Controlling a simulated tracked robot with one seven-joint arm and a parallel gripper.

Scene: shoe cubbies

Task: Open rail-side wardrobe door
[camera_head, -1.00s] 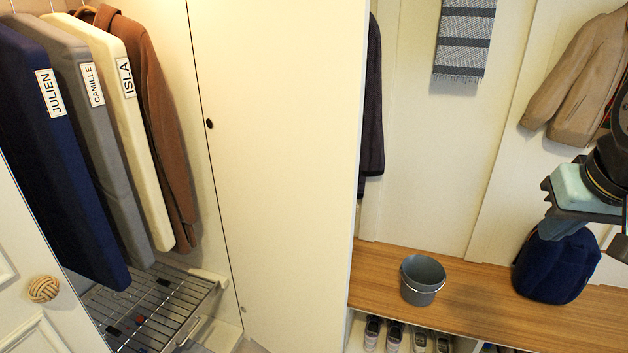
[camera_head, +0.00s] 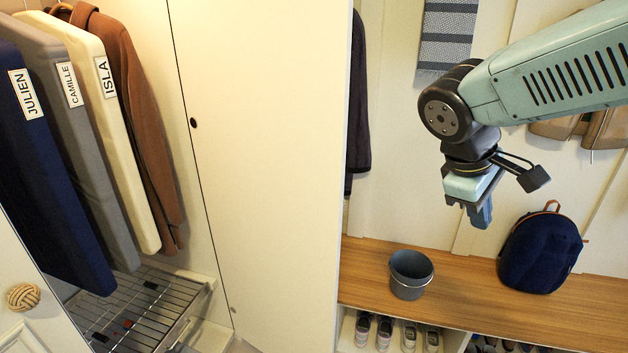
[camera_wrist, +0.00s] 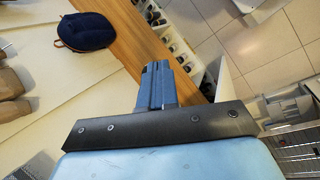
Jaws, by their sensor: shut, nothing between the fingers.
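The wardrobe stands at the left in the head view. Its left part is open, with garment bags labelled JULIEN (camera_head: 27,93), CAMILLE (camera_head: 70,85) and ISLA (camera_head: 106,76) and a brown coat (camera_head: 150,140) hanging inside. A white door at the lower left edge bears a woven round knob (camera_head: 23,297). A tall white panel (camera_head: 275,170) right of the coats is closed, with a small dark hole (camera_head: 193,123) near its left edge. My gripper (camera_head: 482,214) hangs over the bench, well right of the wardrobe, shut and empty. Its closed fingers show in the wrist view (camera_wrist: 157,85).
A wooden bench (camera_head: 460,275) holds a grey bucket (camera_head: 410,275) and a navy backpack (camera_head: 541,250). Shoes (camera_head: 386,333) sit in cubbies below. A wire rack (camera_head: 140,305) is under the coats. A striped towel (camera_head: 446,38) and a dark coat (camera_head: 358,110) hang on the right.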

